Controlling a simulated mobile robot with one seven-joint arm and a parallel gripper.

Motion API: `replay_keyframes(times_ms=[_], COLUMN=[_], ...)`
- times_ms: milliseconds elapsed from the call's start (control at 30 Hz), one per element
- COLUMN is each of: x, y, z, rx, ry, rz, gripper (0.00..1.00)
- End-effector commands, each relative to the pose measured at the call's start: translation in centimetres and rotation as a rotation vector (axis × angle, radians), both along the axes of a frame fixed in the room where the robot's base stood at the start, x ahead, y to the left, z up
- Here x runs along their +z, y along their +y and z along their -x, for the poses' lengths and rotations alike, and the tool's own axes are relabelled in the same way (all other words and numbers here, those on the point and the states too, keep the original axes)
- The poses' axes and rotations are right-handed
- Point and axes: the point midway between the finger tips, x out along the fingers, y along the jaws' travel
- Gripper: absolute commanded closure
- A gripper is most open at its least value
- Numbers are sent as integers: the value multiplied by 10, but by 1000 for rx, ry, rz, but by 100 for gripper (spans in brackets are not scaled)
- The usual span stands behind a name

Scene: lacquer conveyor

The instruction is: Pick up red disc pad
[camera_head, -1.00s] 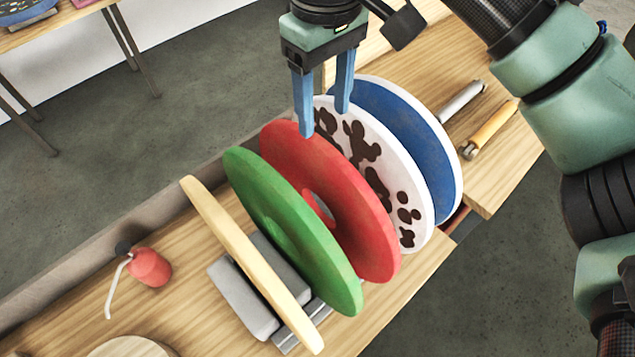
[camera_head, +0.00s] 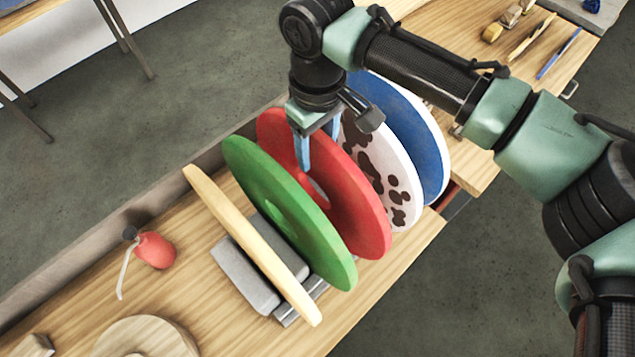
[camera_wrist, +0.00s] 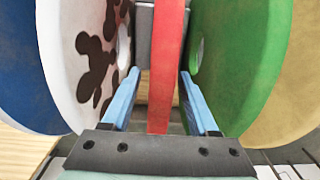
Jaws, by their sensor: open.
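The red disc pad (camera_head: 345,205) stands on edge in a row of discs, between the green disc (camera_head: 285,215) and the white disc with dark brown blotches (camera_head: 387,178). My gripper (camera_head: 318,158) is down at the red disc's upper part. In the wrist view the red disc (camera_wrist: 166,65) runs edge-on between my two open blue fingers (camera_wrist: 160,100). One finger lies on the blotched disc's side, the other on the green disc's side. A gap shows on each side of the red disc, so the jaws look apart from it.
A blue disc (camera_head: 412,135) and a pale yellow disc (camera_head: 250,245) stand at the ends of the row. Grey blocks (camera_head: 245,280) lie under the near end. A red bulb with a spout (camera_head: 155,250) and a round wooden piece (camera_head: 150,338) sit at left.

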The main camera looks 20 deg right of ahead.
Motion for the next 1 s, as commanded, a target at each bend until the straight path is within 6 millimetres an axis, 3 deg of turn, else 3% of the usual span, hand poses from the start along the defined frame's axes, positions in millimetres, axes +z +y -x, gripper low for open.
replay_keyframes(times_ms=[167, 500, 1000], x=[0, 0, 4], y=[0, 0, 0], z=[0, 0, -1], rx=[0, 0, 1], ry=[0, 0, -3], rz=[0, 1, 1], gripper=[42, 100, 100])
